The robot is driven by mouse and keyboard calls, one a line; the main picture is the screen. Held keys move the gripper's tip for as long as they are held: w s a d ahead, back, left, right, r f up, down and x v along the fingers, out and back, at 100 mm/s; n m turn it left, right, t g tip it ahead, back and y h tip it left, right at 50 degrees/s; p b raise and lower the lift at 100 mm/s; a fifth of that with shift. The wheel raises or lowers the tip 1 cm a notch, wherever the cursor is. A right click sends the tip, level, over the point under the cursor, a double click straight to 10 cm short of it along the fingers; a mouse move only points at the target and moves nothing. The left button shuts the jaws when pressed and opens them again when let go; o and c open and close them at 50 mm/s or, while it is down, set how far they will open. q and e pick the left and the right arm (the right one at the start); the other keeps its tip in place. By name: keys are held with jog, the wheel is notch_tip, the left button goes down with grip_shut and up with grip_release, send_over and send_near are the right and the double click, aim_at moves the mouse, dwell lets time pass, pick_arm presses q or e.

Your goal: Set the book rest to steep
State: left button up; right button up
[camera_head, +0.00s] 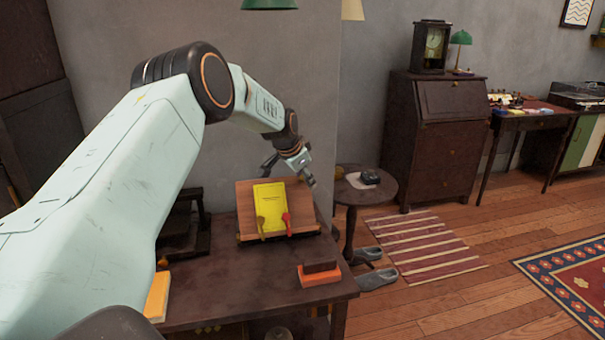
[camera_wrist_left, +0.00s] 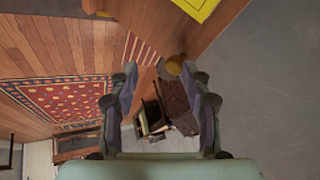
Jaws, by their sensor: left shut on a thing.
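The book rest (camera_head: 246,196) stands on the dark desk with its brown wooden board leaning back. A yellow book (camera_head: 270,206) lies against the board, with a red holder (camera_head: 286,222) and a yellowish one (camera_head: 261,226) at its lower edge. My left gripper (camera_head: 294,172) is at the board's top edge, towards its right corner, shut on the board. The rest's support behind the board is hidden. My right gripper is not in view.
An orange-red block with a dark top (camera_head: 320,273) sits at the desk's front right. A dark stand (camera_head: 184,229) is left of the rest. A small round table (camera_head: 364,190) stands right of the desk. The wall (camera_head: 300,100) is close behind.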

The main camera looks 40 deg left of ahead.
pick_arm(q)
jog(key=shift+s+f, duration=0.45)
jog(key=shift+f, duration=0.35)
jog(key=shift+s+d+r, duration=0.1)
jog(key=shift+r, duration=0.05)
jog(key=w+a+v, duration=0.1)
jog(key=v, duration=1.1)
jog(key=shift+s+d+r, duration=0.2)
jog(key=shift+d+r, duration=0.05)
jog(key=shift+r, duration=0.35)
jog(key=shift+a+f, duration=0.1)
